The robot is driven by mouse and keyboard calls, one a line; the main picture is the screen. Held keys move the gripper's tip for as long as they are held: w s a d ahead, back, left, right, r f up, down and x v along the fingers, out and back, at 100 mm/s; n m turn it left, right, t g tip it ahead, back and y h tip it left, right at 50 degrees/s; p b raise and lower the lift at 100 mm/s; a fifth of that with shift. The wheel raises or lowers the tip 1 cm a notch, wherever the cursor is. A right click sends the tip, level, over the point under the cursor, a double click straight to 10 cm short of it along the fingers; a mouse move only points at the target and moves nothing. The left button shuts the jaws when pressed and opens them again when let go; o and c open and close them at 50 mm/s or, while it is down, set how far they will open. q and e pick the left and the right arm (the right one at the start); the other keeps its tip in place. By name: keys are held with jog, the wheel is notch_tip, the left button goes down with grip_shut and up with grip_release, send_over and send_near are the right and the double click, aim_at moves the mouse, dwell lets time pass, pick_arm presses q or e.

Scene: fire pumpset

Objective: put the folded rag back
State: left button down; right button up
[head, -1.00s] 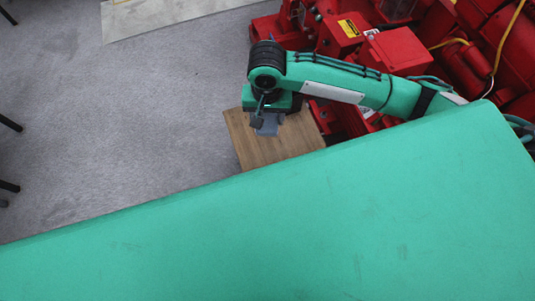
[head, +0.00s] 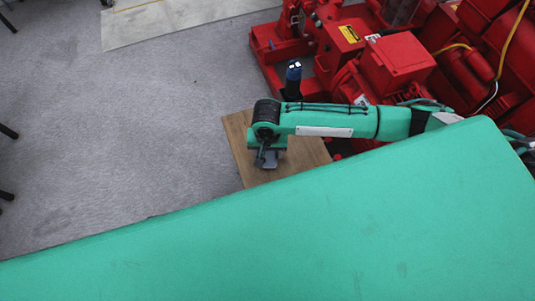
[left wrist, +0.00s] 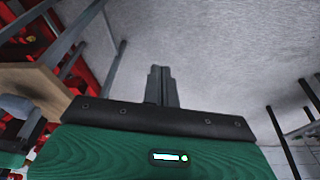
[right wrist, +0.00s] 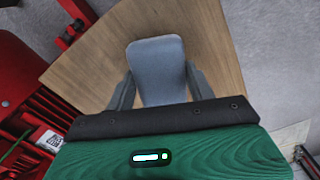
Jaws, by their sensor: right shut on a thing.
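The folded rag (right wrist: 158,68) is a grey-blue flat pad with rounded corners. My right gripper (right wrist: 158,92) is shut on it, with one finger on each side. In the head view the rag (head: 267,160) shows below my right gripper (head: 264,152), over the wooden table top (head: 239,128). I cannot tell whether the rag touches the wood. My left gripper (left wrist: 161,86) has its two fingers together with nothing between them; it is over grey floor in the left wrist view and hidden in the head view.
A dark upright object with a blue top (head: 293,72) stands behind my right arm. Red pump machinery (head: 398,62) rises close behind and right of the wooden top. Grey carpet (head: 130,130) is free to the left. A pale floor panel (head: 180,20) lies farther back.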

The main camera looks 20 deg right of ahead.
pick_arm(q)
jog(key=shift+s+r, duration=0.1)
jog(key=shift+r, duration=0.45)
pick_arm(e)
jog(key=shift+f, duration=1.2)
jog(key=shift+f, duration=0.1)
pick_arm(q)
jog(key=shift+f, duration=0.2)
pick_arm(e)
jog(key=o, duration=0.9)
